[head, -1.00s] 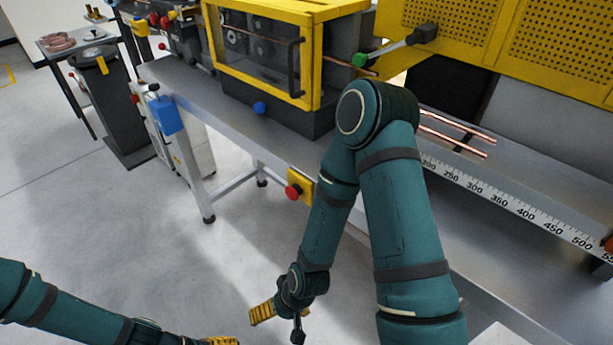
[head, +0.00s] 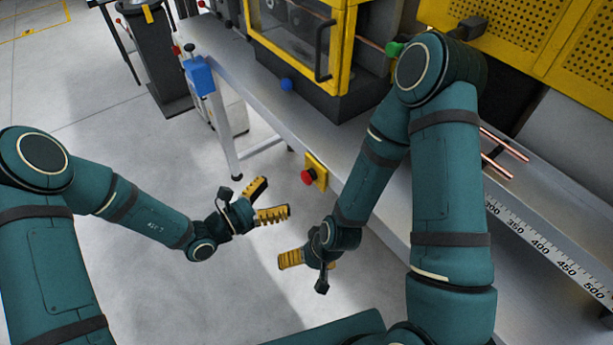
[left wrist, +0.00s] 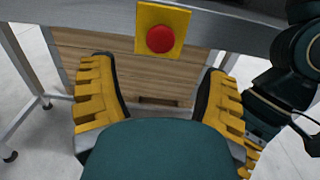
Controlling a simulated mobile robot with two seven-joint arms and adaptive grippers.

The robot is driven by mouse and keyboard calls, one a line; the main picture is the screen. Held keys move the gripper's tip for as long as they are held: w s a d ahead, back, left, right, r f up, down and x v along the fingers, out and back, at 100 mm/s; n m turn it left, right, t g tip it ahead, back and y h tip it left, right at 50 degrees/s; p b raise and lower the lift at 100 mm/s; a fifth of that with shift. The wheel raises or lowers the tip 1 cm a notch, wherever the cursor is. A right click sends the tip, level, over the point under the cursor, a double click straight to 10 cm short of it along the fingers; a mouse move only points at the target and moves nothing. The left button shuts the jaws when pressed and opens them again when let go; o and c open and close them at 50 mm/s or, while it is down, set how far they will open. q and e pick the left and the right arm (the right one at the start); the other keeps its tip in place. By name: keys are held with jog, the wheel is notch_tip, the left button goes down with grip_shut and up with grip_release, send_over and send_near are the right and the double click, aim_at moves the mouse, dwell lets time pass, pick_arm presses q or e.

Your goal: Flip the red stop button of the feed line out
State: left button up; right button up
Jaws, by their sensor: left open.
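The red stop button (head: 308,177) sits on a yellow plate (head: 319,165) on the front edge of the steel bench. In the left wrist view the red button (left wrist: 160,39) faces me at the top centre, on its yellow plate (left wrist: 143,15). My left gripper (head: 270,200) is open and empty, below and left of the button in the head view and apart from it. Its two yellow fingers (left wrist: 155,95) stand wide apart below the button in the wrist view.
The bench (head: 262,118) carries a yellow-framed machine (head: 349,50) with a blue knob (head: 286,84). Copper tubes (head: 497,165) lie behind a ruler (head: 540,246). A blue box (head: 199,75) hangs at the bench's left end.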

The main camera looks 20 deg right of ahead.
aim_at(303, 179)
pick_arm(q)
jog(key=x, duration=0.9)
jog(key=shift+d+b, duration=0.15)
jog(key=shift+b, duration=0.15)
